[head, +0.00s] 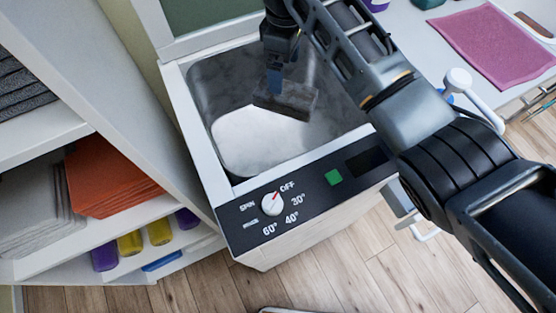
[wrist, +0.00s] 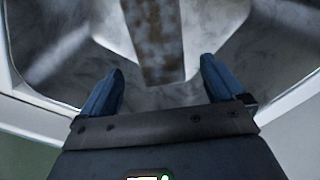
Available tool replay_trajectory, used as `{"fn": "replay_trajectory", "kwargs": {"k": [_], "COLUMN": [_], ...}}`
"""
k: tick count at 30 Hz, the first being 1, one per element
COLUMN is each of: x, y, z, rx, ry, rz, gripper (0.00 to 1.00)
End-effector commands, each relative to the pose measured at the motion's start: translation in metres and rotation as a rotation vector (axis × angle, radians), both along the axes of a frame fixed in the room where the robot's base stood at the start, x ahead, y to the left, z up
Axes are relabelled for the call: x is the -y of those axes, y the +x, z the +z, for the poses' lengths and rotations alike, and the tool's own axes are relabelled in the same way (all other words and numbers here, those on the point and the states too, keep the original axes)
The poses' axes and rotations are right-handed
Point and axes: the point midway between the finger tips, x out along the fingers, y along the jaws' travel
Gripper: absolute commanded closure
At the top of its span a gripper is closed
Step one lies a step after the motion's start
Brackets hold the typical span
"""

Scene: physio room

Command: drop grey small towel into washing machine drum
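The washing machine (head: 196,140) is open at the top, and its metal drum (head: 225,80) shows a pale, bright floor. My gripper (head: 274,84) points down over the drum opening. The grey small towel (head: 288,100), a folded dark block, is just below the fingertips inside the drum's outline; whether it hangs in the air or rests on something I cannot tell. In the wrist view, my blue fingers (wrist: 160,88) are spread wide. The mottled grey-brown towel (wrist: 153,38) lies beyond and between them, with a gap on each side.
A shelf unit (head: 165,105) on the left holds grey towels, orange towels (head: 108,178) and purple and yellow rolls (head: 159,231). A white table at the right carries a pink towel (head: 492,45). The machine's control panel (head: 300,195) faces front, with wooden floor before it.

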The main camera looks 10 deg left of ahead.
Motion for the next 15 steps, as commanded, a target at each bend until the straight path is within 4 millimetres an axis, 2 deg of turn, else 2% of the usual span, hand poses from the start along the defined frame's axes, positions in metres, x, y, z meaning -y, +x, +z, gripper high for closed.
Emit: {"fn": "replay_trajectory", "kwargs": {"k": [8, 11, 15], "x": [0.000, 0.000, -0.001], "y": [0.000, 0.000, 0.000], "z": [0.000, 0.008, 0.029], "rx": [0.000, 0.001, 0.002], "ry": [0.000, 0.001, 0.000], "rz": [0.000, 0.001, 0.002], "gripper": [0.00, 0.00, 0.00]}}
